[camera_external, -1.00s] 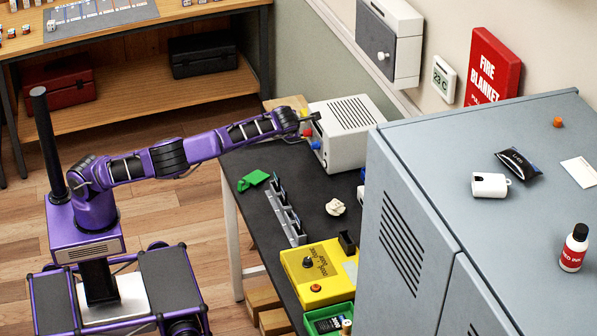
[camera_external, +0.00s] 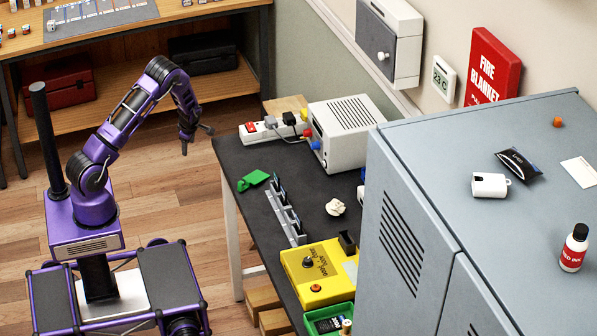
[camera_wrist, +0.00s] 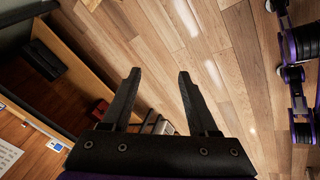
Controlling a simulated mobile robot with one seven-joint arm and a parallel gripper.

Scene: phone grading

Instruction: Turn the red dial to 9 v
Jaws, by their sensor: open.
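A white power supply box (camera_external: 343,133) with a slotted top stands at the far end of the dark workbench (camera_external: 240,162). Small coloured knobs or terminals stick out of its left-facing front: a red one (camera_external: 307,133), a blue one (camera_external: 316,145) and a yellow one. That front is seen nearly edge-on, so any scale or setting cannot be read. My gripper (camera_external: 196,140) is left of the workbench, apart from the box, pointing down over the floor. In the wrist view its two fingers (camera_wrist: 159,75) are spread and empty, with wooden floor beyond; no dial shows there.
A white power strip (camera_external: 262,131) with plugs and a cable lies left of the box. A green piece (camera_external: 253,180), a grey rack (camera_external: 285,217) and a yellow box (camera_external: 318,273) are on the workbench. A tall grey cabinet (camera_external: 400,225) stands at right. Floor between me and the workbench is clear.

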